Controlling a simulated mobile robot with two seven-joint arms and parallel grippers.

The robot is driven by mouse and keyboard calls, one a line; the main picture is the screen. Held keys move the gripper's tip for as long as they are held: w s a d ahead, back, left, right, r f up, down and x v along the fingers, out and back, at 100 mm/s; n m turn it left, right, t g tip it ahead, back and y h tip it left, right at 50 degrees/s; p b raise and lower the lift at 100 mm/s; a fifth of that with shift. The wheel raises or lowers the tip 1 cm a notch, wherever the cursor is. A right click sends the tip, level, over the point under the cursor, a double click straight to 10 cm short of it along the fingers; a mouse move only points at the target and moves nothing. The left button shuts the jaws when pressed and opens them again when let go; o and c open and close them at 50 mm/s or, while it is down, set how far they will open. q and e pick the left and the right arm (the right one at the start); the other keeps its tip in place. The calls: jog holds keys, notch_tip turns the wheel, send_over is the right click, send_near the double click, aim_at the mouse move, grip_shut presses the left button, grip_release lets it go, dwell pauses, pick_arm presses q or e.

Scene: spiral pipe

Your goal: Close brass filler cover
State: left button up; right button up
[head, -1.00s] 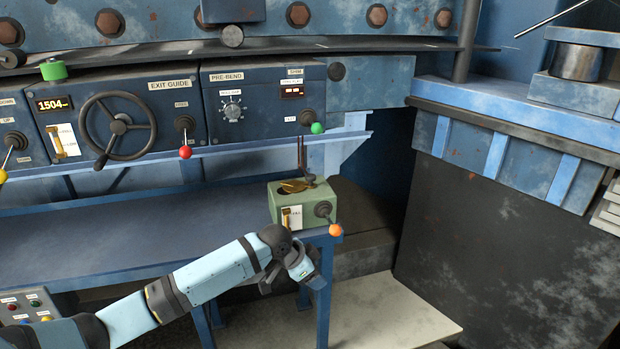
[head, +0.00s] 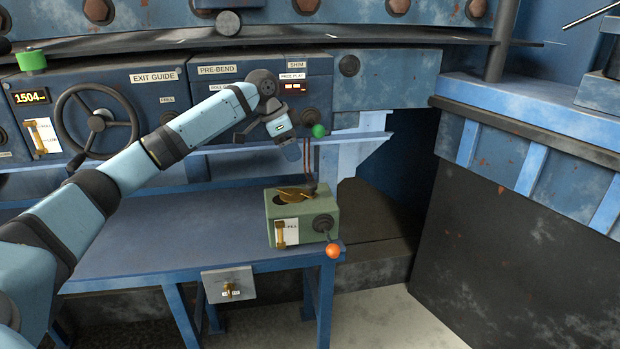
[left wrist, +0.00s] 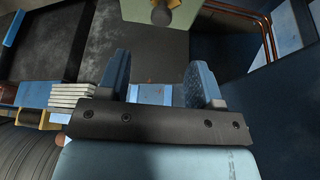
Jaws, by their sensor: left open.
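The brass filler cover (head: 298,191) sits on top of a green box (head: 318,212) at the right end of the blue bench. It stands askew beside a dark round opening in the box top, which shows uncovered at its left. My left gripper (head: 291,150) is raised above and behind the box in the head view, apart from the cover. In the left wrist view its two blue fingers (left wrist: 155,82) are spread with nothing between them. A pale green surface (left wrist: 140,10) with a grey knob shows at the top of that view; the cover does not show there.
An orange-knobbed lever (head: 332,250) juts from the box front. Copper pipes (head: 308,160) rise behind the box. A green-knobbed lever (head: 318,130) on the control panel is close to my gripper. The bench top (head: 180,230) left of the box is clear.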

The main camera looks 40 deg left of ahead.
aim_at(310, 184)
pick_arm(q)
jog(key=x, duration=1.1)
jog(key=shift+w, duration=0.15)
jog(key=shift+r, duration=0.1)
